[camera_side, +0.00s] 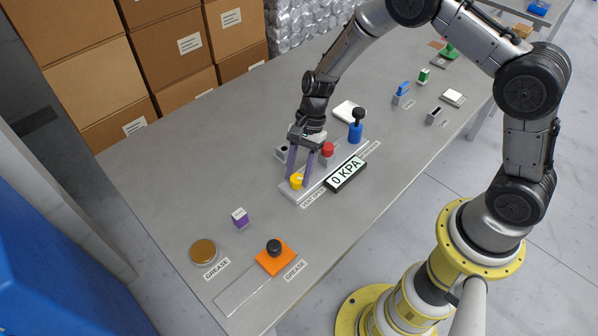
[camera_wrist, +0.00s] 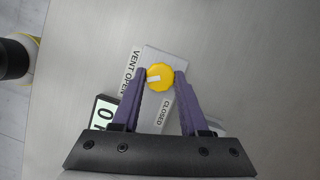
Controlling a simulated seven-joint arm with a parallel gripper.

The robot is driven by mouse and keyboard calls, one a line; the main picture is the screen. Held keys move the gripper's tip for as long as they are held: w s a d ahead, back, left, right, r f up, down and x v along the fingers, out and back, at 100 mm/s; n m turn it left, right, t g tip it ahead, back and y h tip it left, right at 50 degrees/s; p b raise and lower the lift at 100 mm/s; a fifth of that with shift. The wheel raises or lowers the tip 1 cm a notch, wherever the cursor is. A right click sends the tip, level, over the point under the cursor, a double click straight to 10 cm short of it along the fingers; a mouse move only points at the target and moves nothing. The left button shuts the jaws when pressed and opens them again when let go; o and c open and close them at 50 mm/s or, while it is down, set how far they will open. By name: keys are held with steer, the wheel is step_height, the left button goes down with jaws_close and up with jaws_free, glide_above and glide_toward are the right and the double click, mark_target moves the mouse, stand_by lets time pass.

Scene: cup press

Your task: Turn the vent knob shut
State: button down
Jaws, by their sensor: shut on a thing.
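The knob's white mark points left, toward the VENT OPEN label (camera_wrist: 129,73). The CLOSED label (camera_wrist: 166,113) is on the plate below the knob in that view.
A display (camera_side: 346,174) reading 0 KPA lies beside the plate. A red knob (camera_side: 327,149) and a blue part with a black knob (camera_side: 356,128) stand farther along. The table's left side is clear.

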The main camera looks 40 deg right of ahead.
steer(key=n+g, duration=0.1)
steer(key=n, duration=0.2)
steer(key=n+g+h, duration=0.1)
steer(key=n, duration=0.2)
steer(key=shift+w+a+n, duration=0.1)
steer(key=shift+w+n, duration=0.1)
steer(key=shift+n, duration=0.1)
steer(key=n+h, duration=0.1)
steer(key=n, duration=0.1)
steer(key=n+g+h, duration=0.1)
steer(key=n, duration=0.2)
steer(key=shift+a, duration=0.15)
steer(key=shift+n, duration=0.3)
steer(key=shift+c, duration=2.2)
jaws_free()
steer(key=v, duration=1.4)
steer(key=shift+w, duration=0.15)
